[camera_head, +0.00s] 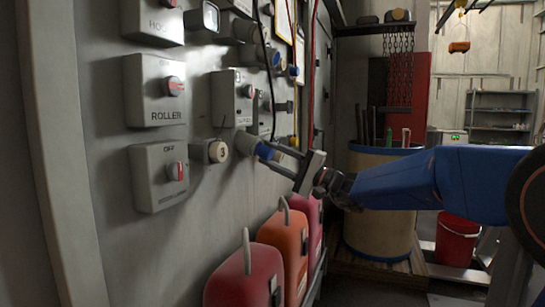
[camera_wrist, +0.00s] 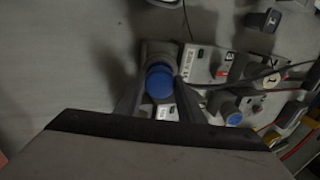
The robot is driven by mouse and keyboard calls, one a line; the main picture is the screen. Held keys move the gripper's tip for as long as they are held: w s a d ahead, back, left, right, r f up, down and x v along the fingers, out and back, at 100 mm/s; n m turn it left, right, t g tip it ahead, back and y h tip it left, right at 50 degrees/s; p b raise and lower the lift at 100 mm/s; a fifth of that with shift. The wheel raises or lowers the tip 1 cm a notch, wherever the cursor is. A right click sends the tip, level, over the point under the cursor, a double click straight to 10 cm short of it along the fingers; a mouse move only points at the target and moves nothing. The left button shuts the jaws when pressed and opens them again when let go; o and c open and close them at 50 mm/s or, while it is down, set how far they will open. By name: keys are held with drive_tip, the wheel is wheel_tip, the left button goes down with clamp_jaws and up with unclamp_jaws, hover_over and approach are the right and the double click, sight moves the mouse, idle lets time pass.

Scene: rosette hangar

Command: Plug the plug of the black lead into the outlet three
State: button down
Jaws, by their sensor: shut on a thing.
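My gripper (camera_head: 272,150) reaches in from the right, close to the wall panel. Its two fingers, also in the wrist view (camera_wrist: 155,98), are shut on a blue round plug (camera_wrist: 158,84). The plug also shows blue in the head view (camera_head: 264,150). The black lead (camera_wrist: 245,80) runs right from beside the plug. A round face marked 3 (camera_head: 218,151) marks outlet three, just left of the plug. A grey cylindrical part (camera_head: 245,143) lies between the 3 and the plug. I cannot tell whether the plug touches or sits in the outlet.
Switch boxes, including ROLLER (camera_head: 157,90) and one below it (camera_head: 160,175), stick out left of outlet three. Other fittings and hanging cables crowd the wall above. Red and orange canisters (camera_head: 283,250) stand below my gripper. A barrel (camera_head: 380,205) stands behind my arm.

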drive_tip(key=shift+w+a+r, duration=0.15)
drive_tip(key=shift+a, duration=0.3)
drive_tip(key=c, duration=1.1)
unclamp_jaws()
drive_tip(key=v, duration=1.7)
drive_tip(key=s+a+f+n+g+h, duration=0.1)
drive_tip(key=s+f+g+h, duration=0.3)
drive_tip(key=s+f, duration=0.6)
drive_tip(key=s+f+n+g+h, duration=0.15)
drive_tip(key=s+f+h, duration=0.45)
drive_tip(key=s, duration=0.6)
drive_tip(key=s+d+f+t+h, duration=0.1)
drive_tip(key=s+d+f+h, duration=0.4)
drive_tip(key=d, duration=0.4)
drive_tip(key=s+d+f+n+t+h, duration=0.1)
drive_tip(key=s+d+f+h, duration=0.4)
drive_tip(key=d, duration=0.5)
wheel_tip(320, 180, down, 4)
drive_tip(key=s, duration=0.2)
drive_tip(key=shift+s+d+t+h, duration=0.3)
drive_tip(key=shift+t, duration=0.05)
